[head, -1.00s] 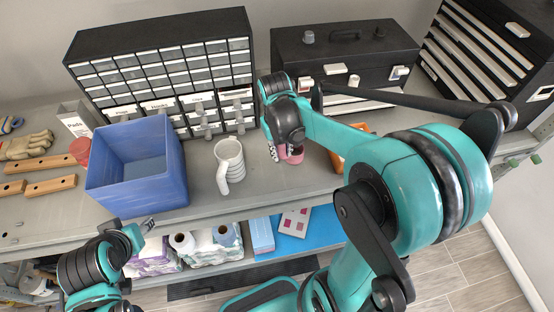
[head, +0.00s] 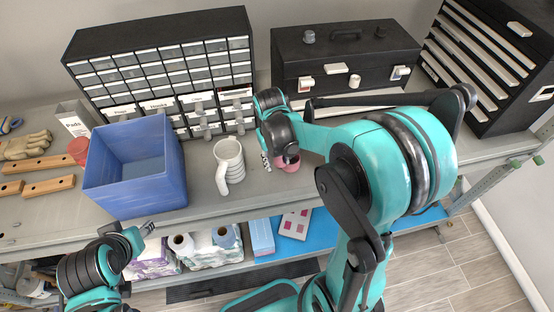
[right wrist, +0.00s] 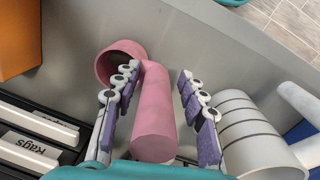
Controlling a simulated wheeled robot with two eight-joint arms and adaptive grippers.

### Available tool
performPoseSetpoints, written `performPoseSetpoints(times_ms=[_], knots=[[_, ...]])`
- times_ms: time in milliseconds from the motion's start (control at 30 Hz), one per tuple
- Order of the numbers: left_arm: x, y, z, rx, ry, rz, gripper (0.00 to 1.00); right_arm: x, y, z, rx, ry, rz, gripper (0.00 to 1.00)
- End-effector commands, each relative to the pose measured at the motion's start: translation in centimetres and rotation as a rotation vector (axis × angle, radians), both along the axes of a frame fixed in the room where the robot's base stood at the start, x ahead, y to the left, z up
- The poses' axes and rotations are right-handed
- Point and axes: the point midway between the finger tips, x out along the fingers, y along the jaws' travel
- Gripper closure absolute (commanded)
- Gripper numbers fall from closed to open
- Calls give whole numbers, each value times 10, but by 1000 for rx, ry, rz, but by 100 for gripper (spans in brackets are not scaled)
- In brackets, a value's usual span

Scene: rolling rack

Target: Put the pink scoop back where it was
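The pink scoop (right wrist: 153,120) has a round cup at upper left and a thick handle pointing toward the camera in the right wrist view. In the head view, part of it (head: 291,164) shows at the front of the rack's upper shelf, right of the striped mug. My right gripper (right wrist: 157,88) has its fingers on either side of the handle, with gaps visible, so it looks open around it. The gripper (head: 277,163) partly hides the scoop in the head view. My left gripper (head: 147,229) hangs in front of the lower shelf, its finger opening unclear.
The striped grey-white mug (head: 229,165) stands close beside my right gripper. A blue bin (head: 137,190) stands further left. A drawer cabinet (head: 160,60) and black toolbox (head: 345,55) stand behind. An orange bin (right wrist: 18,38) is near the scoop in the wrist view.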

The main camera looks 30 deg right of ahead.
Motion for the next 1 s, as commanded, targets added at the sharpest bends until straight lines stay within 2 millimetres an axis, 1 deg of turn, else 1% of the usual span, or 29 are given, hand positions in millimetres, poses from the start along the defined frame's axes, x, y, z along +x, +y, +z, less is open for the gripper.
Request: performPoseSetpoints(times_ms=[233, 367, 467, 700, 800, 900, 1000], knots=[[0, 0, 1, 0, 0, 0, 58, 0, 0, 1, 0, 0, 0, 56], [0, 0, 5, 0, 0, 0, 58, 0, 0, 8, 0, 0, 0, 56], [0, 0, 8, 0, 0, 0, 58, 0, 1, 23, 0, 0, 0, 56], [0, 0, 19, 0, 0, 0, 58, 0, 6, 77, 0, 0, 0, 56], [0, 0, 23, 0, 0, 0, 58, 0, 7, 97, 0, 0, 0, 56], [0, 0, 25, 0, 0, 0, 58, 0, 9, 111, 0, 0, 0, 56], [0, 0, 26, 0, 0, 0, 58, 0, 9, 119, 0, 0, 0, 56]])
